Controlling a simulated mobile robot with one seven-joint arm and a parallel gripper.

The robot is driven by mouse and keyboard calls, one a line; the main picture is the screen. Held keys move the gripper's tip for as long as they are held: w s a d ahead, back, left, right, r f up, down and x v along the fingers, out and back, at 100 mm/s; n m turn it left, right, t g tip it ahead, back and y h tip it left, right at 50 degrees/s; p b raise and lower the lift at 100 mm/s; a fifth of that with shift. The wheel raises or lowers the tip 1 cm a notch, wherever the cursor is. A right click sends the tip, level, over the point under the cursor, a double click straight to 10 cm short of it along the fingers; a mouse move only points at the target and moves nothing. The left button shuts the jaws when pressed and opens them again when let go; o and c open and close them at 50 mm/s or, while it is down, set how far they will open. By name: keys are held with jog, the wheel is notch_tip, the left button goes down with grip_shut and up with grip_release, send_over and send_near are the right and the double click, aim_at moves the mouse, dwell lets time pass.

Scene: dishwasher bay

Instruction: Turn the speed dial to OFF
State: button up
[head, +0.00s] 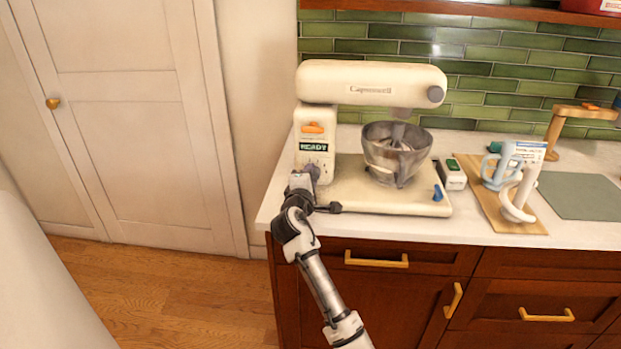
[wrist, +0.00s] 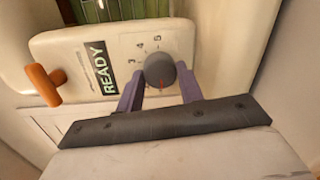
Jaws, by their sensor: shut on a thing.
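The speed dial (wrist: 160,68) is a dark grey round knob on the cream control panel of the stand mixer (head: 371,80). The numbers 3, 4 and 5 show beside it in the wrist view, and a small red mark is on the side of the knob toward my gripper. No OFF label is readable. My gripper (wrist: 161,84) has one purple finger on each side of the dial and is shut on it. In the head view my gripper (head: 307,174) is at the lower part of the mixer's column and mostly hides the dial.
An orange lever (wrist: 44,85) and a READY display (wrist: 104,82) are on the same panel. A wooden board (head: 478,181) with mugs stands to the right. The counter's front edge (head: 400,223) runs close to my arm.

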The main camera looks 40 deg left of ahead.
dwell(0.3)
jog(key=o, duration=1)
jog(key=b+v, duration=0.4)
jog(key=v, duration=0.9)
jog(key=shift+s+d, duration=0.15)
jog(key=shift+s, duration=0.25)
